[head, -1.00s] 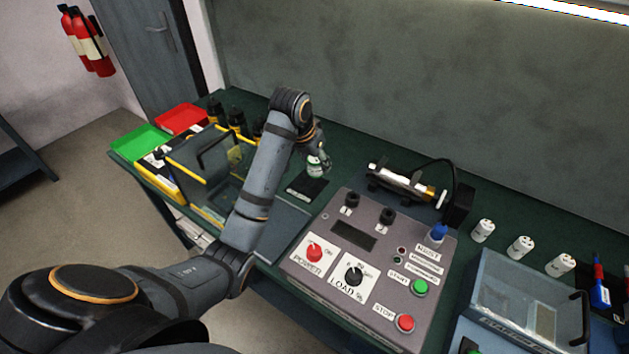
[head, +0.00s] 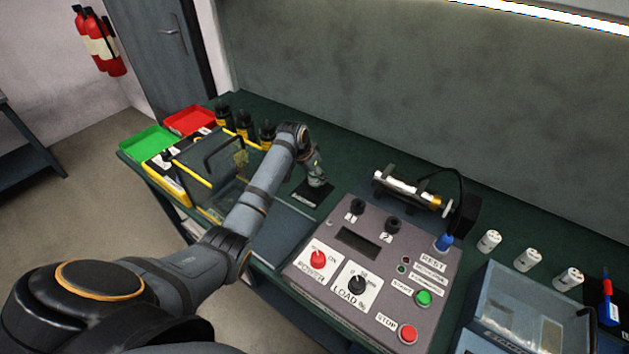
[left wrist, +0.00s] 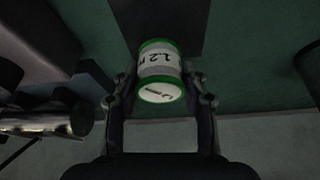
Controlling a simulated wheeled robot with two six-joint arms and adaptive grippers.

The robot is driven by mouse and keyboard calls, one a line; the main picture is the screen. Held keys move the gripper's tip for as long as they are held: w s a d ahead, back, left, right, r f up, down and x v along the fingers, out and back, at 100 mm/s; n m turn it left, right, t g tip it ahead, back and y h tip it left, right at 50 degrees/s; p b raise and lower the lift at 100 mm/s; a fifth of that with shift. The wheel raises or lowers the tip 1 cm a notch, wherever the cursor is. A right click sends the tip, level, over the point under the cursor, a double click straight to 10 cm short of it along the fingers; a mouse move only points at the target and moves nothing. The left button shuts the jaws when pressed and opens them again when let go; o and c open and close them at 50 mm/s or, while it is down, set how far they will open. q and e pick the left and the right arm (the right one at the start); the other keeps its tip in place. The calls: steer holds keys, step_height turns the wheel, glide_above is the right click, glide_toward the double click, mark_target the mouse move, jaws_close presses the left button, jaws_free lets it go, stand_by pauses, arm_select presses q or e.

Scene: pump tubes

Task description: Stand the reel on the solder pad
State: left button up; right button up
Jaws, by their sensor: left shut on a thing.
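The reel (left wrist: 160,70) is a short spool with green rims, a grey-white middle marked "1.2" and a white labelled end face turned toward the wrist camera. My left gripper (head: 316,182) is shut on it, one finger on each side, as the left wrist view shows (left wrist: 161,82). In the head view the gripper largely hides the reel. The solder pad (head: 310,198) is a dark flat pad with a small label, directly under the gripper. It shows in the left wrist view (left wrist: 155,15) behind the reel. I cannot tell whether the reel touches it.
The grey control panel (head: 372,270) stands right of the pad, with a silver pump tube (head: 405,188) behind it. Left are dark bottles (head: 245,125), a yellow-edged clear box (head: 200,170), and green (head: 147,143) and red (head: 190,120) trays.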

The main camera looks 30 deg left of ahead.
mark_target(315, 181)
arm_select(q)
steer(key=shift+w+a+f, duration=0.15)
steer(key=shift+w+f, duration=0.05)
steer(key=shift+f, duration=0.05)
step_height(315, 181, down, 3)
steer(key=shift+a+f+p, duration=0.1)
steer(key=shift+p, duration=0.25)
steer(key=shift+f, duration=0.1)
steer(key=shift+f, duration=0.1)
steer(key=o, duration=1.4)
steer(key=shift+c, duration=0.2)
